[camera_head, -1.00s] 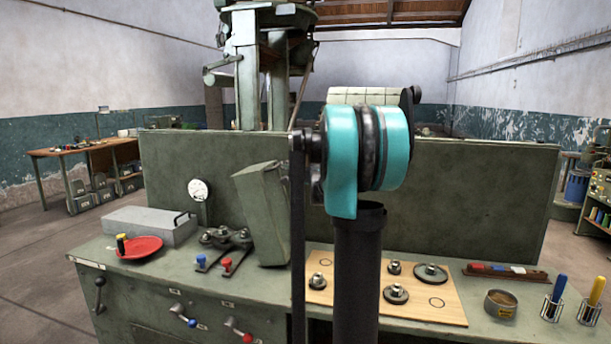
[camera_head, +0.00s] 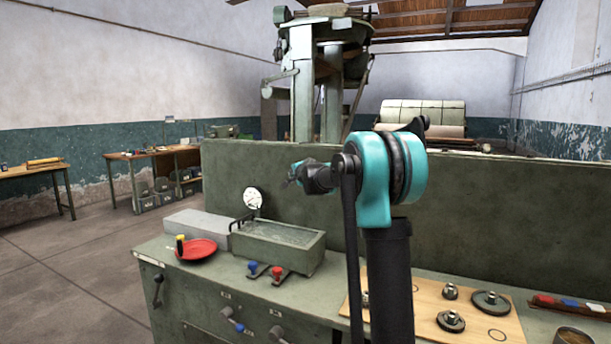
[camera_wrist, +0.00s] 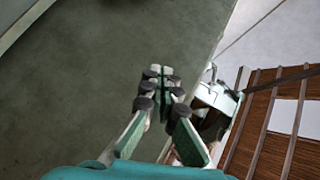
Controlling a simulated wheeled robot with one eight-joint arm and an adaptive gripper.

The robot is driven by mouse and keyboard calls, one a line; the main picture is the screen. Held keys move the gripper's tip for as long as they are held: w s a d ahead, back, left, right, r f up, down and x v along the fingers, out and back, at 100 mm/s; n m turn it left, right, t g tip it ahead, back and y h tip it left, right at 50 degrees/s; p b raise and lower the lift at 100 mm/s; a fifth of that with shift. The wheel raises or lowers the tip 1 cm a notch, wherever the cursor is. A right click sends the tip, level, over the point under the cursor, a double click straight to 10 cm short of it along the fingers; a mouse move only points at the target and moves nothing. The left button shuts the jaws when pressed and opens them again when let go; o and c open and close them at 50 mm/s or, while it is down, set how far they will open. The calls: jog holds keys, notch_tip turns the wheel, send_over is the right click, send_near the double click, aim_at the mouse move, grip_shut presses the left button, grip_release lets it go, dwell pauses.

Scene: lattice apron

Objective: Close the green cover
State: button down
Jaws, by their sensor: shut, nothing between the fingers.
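The green cover (camera_head: 290,262) is a shallow box-like lid with a raised rim around its top. In the head view it lies flat on the bench, over the place of the metal mechanism, which it hides. I see no gap beneath it from here. My gripper (camera_head: 290,178) is above and behind the cover in the head view, apart from it and pointing left. In the wrist view my gripper (camera_wrist: 160,80) has its fingers together with nothing between them. The cover does not clearly show there.
A blue knob (camera_head: 252,267) and a red knob (camera_head: 277,272) sit before the cover. A grey box (camera_head: 195,224) and red dish (camera_head: 196,250) are left. A green panel (camera_head: 480,220) stands behind. A wooden board (camera_head: 430,322) with metal parts is right.

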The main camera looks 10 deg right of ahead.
aim_at(247, 216)
jog(key=w+a+f+n+g+h, duration=0.1)
jog(key=w+a+f+g, duration=0.1)
jog(key=w+a+f, duration=0.2)
jog(key=w+a+f+n+g+h, duration=0.2)
jog(key=w+a+f, duration=0.2)
jog(key=a+f, duration=0.4)
jog(key=w+a+f+n+g+h, duration=0.2)
jog(key=w+a+f, duration=0.3)
jog(key=a+f, duration=0.1)
jog(key=shift+w+a+f, duration=0.1)
jog(key=shift+a+f, duration=0.2)
jog(key=shift+a, duration=0.5)
jog(key=shift+w+a+f, duration=0.15)
jog(key=shift+a+f, duration=0.15)
jog(key=shift+f, duration=0.25)
jog(key=shift+a+f, duration=0.1)
jog(key=shift+f, duration=0.05)
jog(key=shift+a+f, duration=0.1)
jog(key=shift+f, duration=0.05)
